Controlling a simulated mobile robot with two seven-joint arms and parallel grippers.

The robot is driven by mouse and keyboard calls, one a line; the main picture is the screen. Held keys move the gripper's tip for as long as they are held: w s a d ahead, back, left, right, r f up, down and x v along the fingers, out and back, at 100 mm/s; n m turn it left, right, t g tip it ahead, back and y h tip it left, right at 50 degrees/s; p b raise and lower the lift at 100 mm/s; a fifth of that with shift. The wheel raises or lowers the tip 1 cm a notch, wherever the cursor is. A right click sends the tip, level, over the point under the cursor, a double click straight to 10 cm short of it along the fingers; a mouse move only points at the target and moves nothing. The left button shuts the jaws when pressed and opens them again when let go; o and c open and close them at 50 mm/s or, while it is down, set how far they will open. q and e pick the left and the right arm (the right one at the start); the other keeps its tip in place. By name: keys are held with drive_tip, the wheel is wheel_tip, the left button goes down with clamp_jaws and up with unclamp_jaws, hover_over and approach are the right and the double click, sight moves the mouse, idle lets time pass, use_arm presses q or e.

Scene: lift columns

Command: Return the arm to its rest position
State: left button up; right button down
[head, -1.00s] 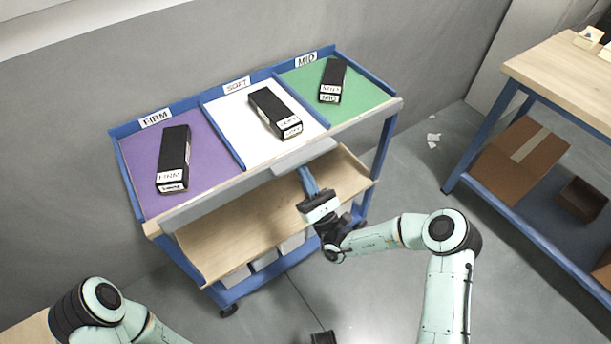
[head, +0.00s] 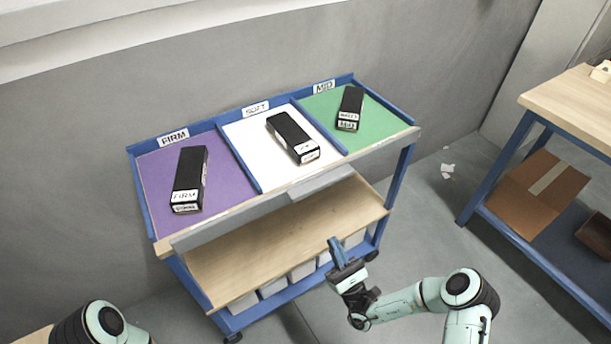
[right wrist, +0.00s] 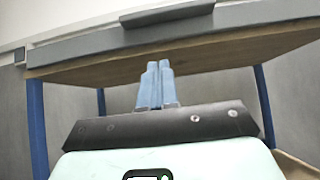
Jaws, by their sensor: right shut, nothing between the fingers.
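My right gripper (head: 335,244) is shut and empty, in front of the cart's lower wooden shelf. In the right wrist view its blue fingers (right wrist: 156,86) are together below the cart's top edge. Only part of my left arm shows at the lower left of the head view; its gripper is out of view. Three black boxes lie on the cart's top: one labelled FIRM (head: 188,180) on the purple section, one (head: 291,138) on the white SOFT section, and one (head: 349,108) on the green MID section.
The blue-framed cart (head: 290,190) stands against the grey wall, with white bins (head: 303,270) under its lower shelf (head: 225,267). A wooden-topped table (head: 575,105) at the right has a cardboard box (head: 540,187) beneath.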

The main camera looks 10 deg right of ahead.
drive_tip(key=s+a+f+n+g+y+p, duration=0.1)
drive_tip(key=s+a+n+g+y+p, duration=0.1)
drive_tip(key=s+a+n+g+y, duration=0.45)
drive_tip(key=s+a+f+n+g+y+p, duration=0.1)
drive_tip(key=s+a+n+g+y+p, duration=0.15)
drive_tip(key=a+n+g+y, duration=0.45)
drive_tip(key=s+a+f+n+g+h+p, duration=0.1)
drive_tip(key=s+a+f+n+g+h, duration=0.1)
drive_tip(key=s+g, duration=0.4)
drive_tip(key=s+a+f+n+g+h+p, duration=0.1)
drive_tip(key=s+a+f+n+g+h, duration=0.15)
drive_tip(key=s+g, duration=0.3)
drive_tip(key=s+d+f+n+g+h+p, duration=0.45)
drive_tip(key=s+d+f+g+h, duration=0.2)
drive_tip(key=s+h, duration=0.35)
use_arm(q)
wheel_tip(320, 180, up, 13)
drive_tip(key=p, duration=0.3)
drive_tip(key=shift+g, duration=0.4)
use_arm(e)
drive_tip(key=w+d+f+n+t+h, duration=0.1)
drive_tip(key=w+d+n+t+h, duration=0.2)
drive_tip(key=d, duration=0.4)
drive_tip(key=shift+d+f+n+t+h, duration=0.15)
drive_tip(key=shift+d+n+t+h, duration=0.25)
drive_tip(key=shift+n+t+h, duration=0.6)
use_arm(q)
drive_tip(key=shift+w, duration=0.1)
use_arm(e)
drive_tip(key=shift+n, duration=0.25)
